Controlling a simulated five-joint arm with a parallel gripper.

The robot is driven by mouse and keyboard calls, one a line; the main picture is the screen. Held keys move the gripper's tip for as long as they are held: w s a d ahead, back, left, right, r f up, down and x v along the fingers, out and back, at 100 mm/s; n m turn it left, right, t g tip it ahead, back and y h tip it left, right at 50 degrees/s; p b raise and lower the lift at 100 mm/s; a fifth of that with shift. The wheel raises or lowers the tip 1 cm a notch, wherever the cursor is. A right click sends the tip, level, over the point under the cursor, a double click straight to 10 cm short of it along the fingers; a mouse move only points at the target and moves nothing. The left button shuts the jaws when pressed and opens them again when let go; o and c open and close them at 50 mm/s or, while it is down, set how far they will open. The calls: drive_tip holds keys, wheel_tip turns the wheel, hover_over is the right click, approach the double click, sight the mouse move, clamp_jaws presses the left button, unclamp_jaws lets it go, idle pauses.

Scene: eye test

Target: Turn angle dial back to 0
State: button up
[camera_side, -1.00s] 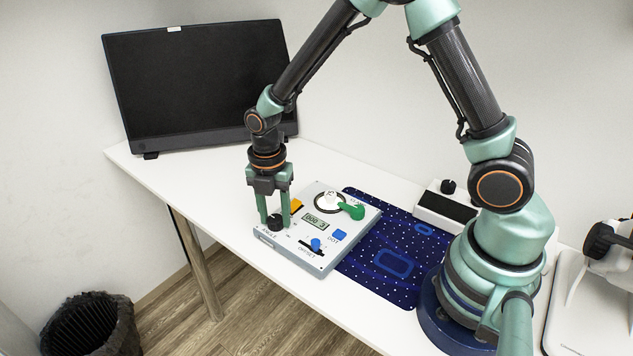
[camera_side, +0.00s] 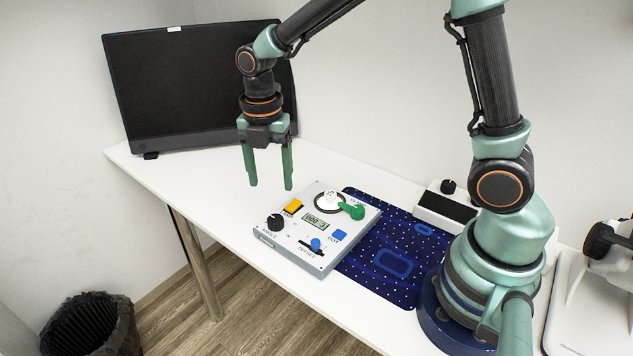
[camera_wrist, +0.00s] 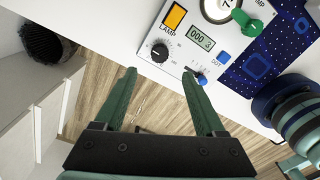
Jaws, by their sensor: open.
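The angle dial (camera_side: 275,222) is a black round knob with a white mark, at the near left corner of a light grey control box (camera_side: 325,262). The word ANGLE is printed beside it. The dial also shows in the wrist view (camera_wrist: 160,52), between and beyond my fingertips; its mark is too small to read an exact angle. My gripper (camera_side: 270,186) is open and empty, pointing down, above and clear of the dial. In the wrist view both green fingers (camera_wrist: 158,74) are spread apart with nothing between them.
A monitor (camera_side: 190,85) stands behind.

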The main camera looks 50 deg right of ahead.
wheel_tip(320, 180, up, 2)
drive_tip(key=shift+r, duration=0.15)
idle(0.3)
drive_tip(key=s+d+r+m+t, duration=0.3)
drive_tip(key=s+r+m, duration=0.1)
drive_tip(key=m, duration=0.7)
drive_tip(key=s+d+r+m+t, duration=0.2)
drive_tip(key=s+r+m, duration=0.3)
drive_tip(key=m, duration=0.7)
drive_tip(key=shift+s+d+t, duration=0.4)
drive_tip(key=shift+s, duration=0.6)
